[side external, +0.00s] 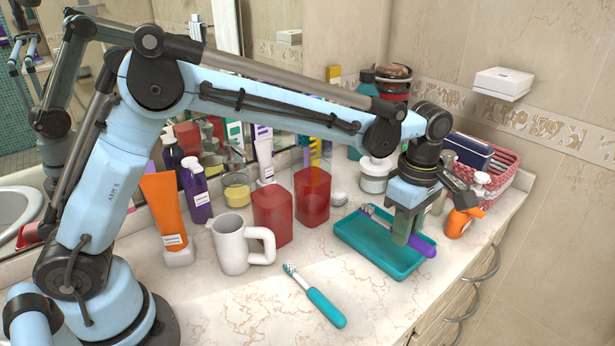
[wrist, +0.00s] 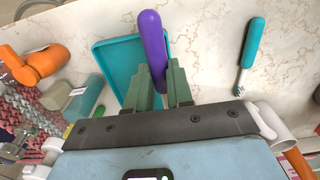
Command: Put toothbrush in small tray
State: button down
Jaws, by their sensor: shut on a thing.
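A purple toothbrush (side external: 420,244) is in my gripper (side external: 408,238), over the teal small tray (side external: 372,258). In the wrist view the purple handle (wrist: 152,40) passes between the green fingers of my gripper (wrist: 163,82), which are shut on it. The tray also shows in the wrist view (wrist: 112,62), beneath and to the left of the handle. I cannot tell whether the brush touches the tray. A second, teal toothbrush (side external: 325,307) lies on the counter in front of the tray; it also shows in the wrist view (wrist: 254,44).
A white mug (side external: 231,246) and two red cups (side external: 272,214) stand left of the tray. An orange bottle (side external: 459,222) and a pink basket (side external: 497,165) are to its right. A white jar (side external: 375,182) stands behind it. The front counter around the teal toothbrush is mostly clear.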

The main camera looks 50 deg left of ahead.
send_over(391, 246)
notch_tip(391, 246, down, 4)
jog(key=shift+f, duration=2.15)
jog(key=shift+f, duration=0.1)
jog(key=c, duration=1)
grip_release()
